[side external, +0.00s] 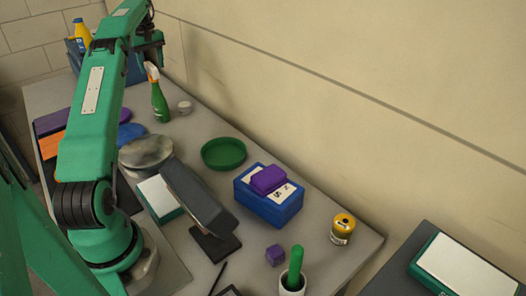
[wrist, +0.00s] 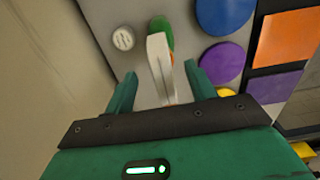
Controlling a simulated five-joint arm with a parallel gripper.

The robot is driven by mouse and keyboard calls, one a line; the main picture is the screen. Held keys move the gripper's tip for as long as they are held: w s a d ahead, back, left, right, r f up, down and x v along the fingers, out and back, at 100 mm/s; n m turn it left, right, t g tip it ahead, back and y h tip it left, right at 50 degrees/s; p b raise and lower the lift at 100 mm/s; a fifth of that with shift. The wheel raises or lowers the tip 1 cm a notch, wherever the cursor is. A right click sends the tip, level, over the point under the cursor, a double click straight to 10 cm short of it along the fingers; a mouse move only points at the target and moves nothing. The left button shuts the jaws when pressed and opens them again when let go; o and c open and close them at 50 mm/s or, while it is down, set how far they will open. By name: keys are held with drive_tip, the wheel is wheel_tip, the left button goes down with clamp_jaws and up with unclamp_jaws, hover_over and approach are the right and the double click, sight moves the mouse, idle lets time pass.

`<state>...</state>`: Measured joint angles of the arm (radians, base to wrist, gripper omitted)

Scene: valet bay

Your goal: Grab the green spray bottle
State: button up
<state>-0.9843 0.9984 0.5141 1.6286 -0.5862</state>
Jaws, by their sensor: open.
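The green spray bottle (side external: 160,104) stands upright on the grey table near the wall, with a white and orange spray head. In the wrist view its white head (wrist: 159,58) shows between my fingers, with part of the green body (wrist: 161,27) beyond. My gripper (side external: 152,60) is at the height of the head in the side view, close to it. In the wrist view my gripper (wrist: 160,78) is open, with a gap on each side of the head.
A small whitish round item (side external: 185,107) stands right of the bottle. A blue disc (side external: 131,134) and a silver bowl (side external: 146,152) lie nearer. A blue crate (side external: 75,57) with a yellow bottle (side external: 82,35) is behind my arm. A green dish (side external: 223,153) lies farther right.

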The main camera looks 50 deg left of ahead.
sight(153, 77)
drive_tip(key=shift+f, duration=0.25)
drive_tip(key=shift+s+f, duration=0.2)
drive_tip(key=shift+f, duration=2.25)
drive_tip(key=shift+c, duration=0.2)
clamp_jaws()
drive_tip(key=shift+r, duration=0.1)
